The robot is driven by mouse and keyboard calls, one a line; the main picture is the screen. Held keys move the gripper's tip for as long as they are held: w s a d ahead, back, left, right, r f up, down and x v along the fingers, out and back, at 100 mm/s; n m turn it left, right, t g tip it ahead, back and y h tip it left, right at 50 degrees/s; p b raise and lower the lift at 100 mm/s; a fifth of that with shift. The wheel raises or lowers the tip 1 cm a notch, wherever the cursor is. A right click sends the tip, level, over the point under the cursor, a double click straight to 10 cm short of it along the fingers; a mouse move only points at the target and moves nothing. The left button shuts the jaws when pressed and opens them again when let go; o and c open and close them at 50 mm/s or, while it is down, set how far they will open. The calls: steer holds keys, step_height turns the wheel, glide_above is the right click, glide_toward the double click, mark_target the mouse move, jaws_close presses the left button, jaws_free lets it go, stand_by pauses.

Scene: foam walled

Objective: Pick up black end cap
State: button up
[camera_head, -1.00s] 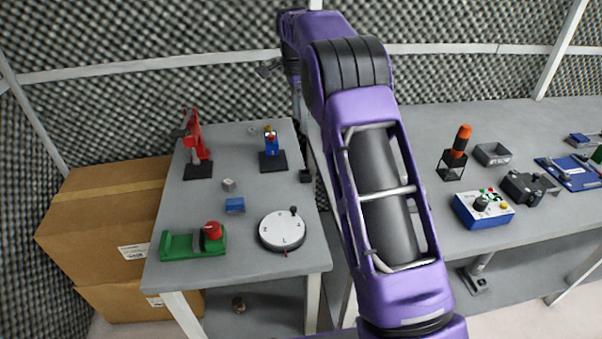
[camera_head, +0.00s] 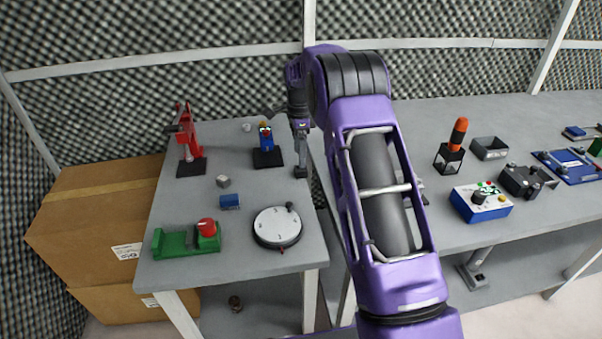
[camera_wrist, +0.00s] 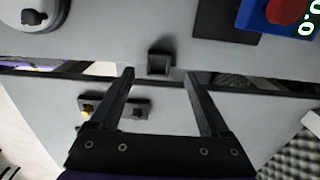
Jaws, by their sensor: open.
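The black end cap (camera_wrist: 158,64) is a small dark square piece with a greyer middle. It lies on the left grey table close to its right edge, and in the head view it shows as a small black block (camera_head: 300,172). My gripper (camera_wrist: 160,75) is open and empty. In the wrist view the cap appears between the lines of the two fingers, just past their tips. The fingers do not touch it visibly. In the head view my wrist hangs over the right side of the left table, just above the cap.
A round white dial (camera_head: 277,227) and a blue-and-red device on a black base (camera_head: 268,157) flank the cap. A narrow gap separates the left table from the right table (camera_head: 450,110), which holds a blue-white control box (camera_head: 481,203) and other devices.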

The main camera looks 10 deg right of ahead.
mark_target(301, 171)
steer(key=f, duration=0.4)
steer(key=shift+s+d+f, duration=0.1)
steer(key=shift+d+f, duration=0.1)
steer(key=shift+f, duration=0.2)
steer(key=shift+c, duration=0.3)
jaws_close()
